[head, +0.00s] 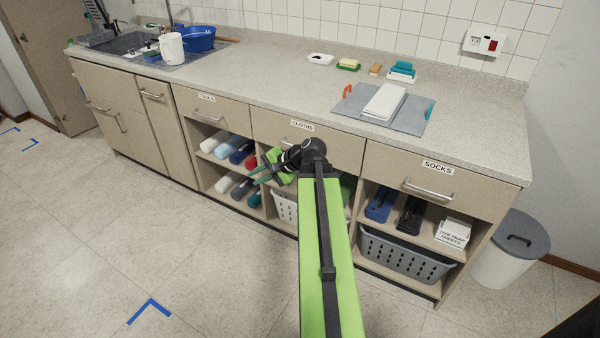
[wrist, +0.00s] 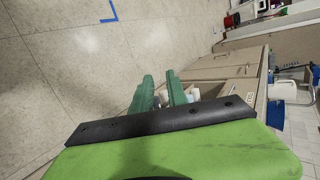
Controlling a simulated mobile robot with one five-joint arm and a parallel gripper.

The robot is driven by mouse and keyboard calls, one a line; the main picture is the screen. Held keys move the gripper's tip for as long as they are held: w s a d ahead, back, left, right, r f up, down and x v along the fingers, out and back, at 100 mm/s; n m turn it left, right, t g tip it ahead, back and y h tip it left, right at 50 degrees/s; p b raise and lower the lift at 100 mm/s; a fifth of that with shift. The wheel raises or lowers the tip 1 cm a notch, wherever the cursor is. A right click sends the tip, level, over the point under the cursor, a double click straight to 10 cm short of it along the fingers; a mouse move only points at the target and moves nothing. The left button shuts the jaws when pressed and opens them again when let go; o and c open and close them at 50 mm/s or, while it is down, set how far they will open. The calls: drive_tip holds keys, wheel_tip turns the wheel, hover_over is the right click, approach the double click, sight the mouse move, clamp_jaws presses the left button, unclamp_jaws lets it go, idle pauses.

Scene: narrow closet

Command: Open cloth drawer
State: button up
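The cloth drawer (head: 340,149), labelled "CLOTHS", is the middle drawer under the counter and looks shut, its front in line with the drawers beside it. Its metal handle (head: 287,139) shows only in part; my arm hides the rest. My gripper (head: 262,174) is in front of the shelves just below the drawer's left part, pointing left, away from the handle. In the wrist view, the two green fingers (wrist: 162,88) stand apart with nothing held between them. The handle cannot be made out in the wrist view.
The tools drawer (head: 215,108) is on the left and the socks drawer (head: 437,184) on the right; both look shut. Rolled cloths (head: 227,148) lie on the open shelves near my gripper. A grey basket (head: 405,256) sits lower right. The floor (head: 150,230) in front is largely clear.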

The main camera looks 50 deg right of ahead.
drive_tip(key=s+d+m+t+h+b, duration=0.35)
drive_tip(key=s+d+m, duration=0.2)
drive_tip(key=d, duration=0.65)
drive_tip(key=s+d+m+t+h+b, duration=0.25)
drive_tip(key=s+d+m+b, duration=0.35)
drive_tip(key=d, duration=0.5)
drive_tip(key=shift+n, duration=0.75)
drive_tip(key=x, duration=1)
drive_tip(key=b+x, duration=0.1)
drive_tip(key=x, duration=0.5)
drive_tip(key=shift+f, duration=0.3)
clamp_jaws()
